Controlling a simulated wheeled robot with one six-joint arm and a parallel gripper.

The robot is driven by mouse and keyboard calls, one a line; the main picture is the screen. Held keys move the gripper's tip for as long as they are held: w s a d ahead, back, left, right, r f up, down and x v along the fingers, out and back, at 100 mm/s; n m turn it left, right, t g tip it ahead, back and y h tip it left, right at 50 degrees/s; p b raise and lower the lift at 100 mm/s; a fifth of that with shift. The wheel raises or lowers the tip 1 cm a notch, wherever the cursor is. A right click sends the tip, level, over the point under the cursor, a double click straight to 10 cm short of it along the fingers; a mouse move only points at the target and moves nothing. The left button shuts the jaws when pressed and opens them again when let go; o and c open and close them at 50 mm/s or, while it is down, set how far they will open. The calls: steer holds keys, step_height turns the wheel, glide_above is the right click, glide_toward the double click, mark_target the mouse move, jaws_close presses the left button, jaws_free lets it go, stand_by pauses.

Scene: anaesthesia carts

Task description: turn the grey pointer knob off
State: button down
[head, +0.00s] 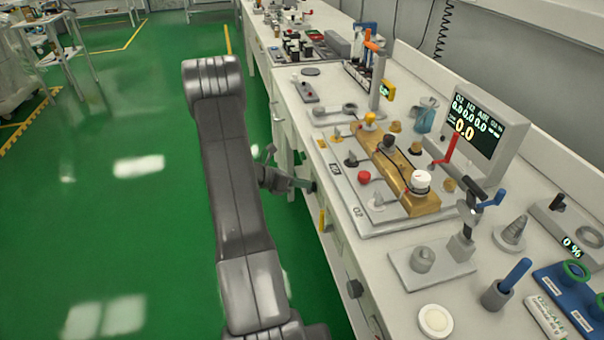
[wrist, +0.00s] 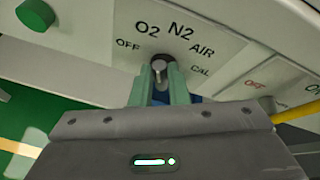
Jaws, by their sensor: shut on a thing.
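The grey pointer knob (wrist: 158,66) is on a light panel in the wrist view, with the labels OFF, O2, N2, AIR and CAL around it from left to right. OFF (wrist: 128,44) is at the upper left of the knob. My gripper (wrist: 158,76) has its two pale green fingers shut on the knob, one on each side. The fingers hide much of the knob, and I cannot tell exactly which label its pointer faces. In the head view my gripper (head: 308,186) is at the front face of the cart, and the knob is hidden there.
A green round part (wrist: 35,14) is left of the panel, and a second label with a red OFF (wrist: 257,85) is to the right. A yellow bar (wrist: 297,110) lies beyond it.

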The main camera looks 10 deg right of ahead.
steer(key=shift+w+f+n+g+h+p, duration=0.25)
steer(key=shift+n+g+p, duration=0.55)
steer(key=shift+n, duration=0.45)
steer(key=shift+w+f+n+g+h+p, duration=0.25)
steer(key=shift+n+g+p, duration=0.4)
steer(key=shift+n+g, duration=0.45)
steer(key=shift+w+f+n+g+h+p, duration=0.1)
steer(key=shift+w+f+n+g+p, duration=0.15)
steer(key=shift+n+g+p, duration=0.8)
steer(key=shift+n+b, duration=0.35)
steer(key=shift+n, duration=0.15)
steer(key=c, duration=1.4)
jaws_free()
steer(key=shift+w+a, duration=0.1)
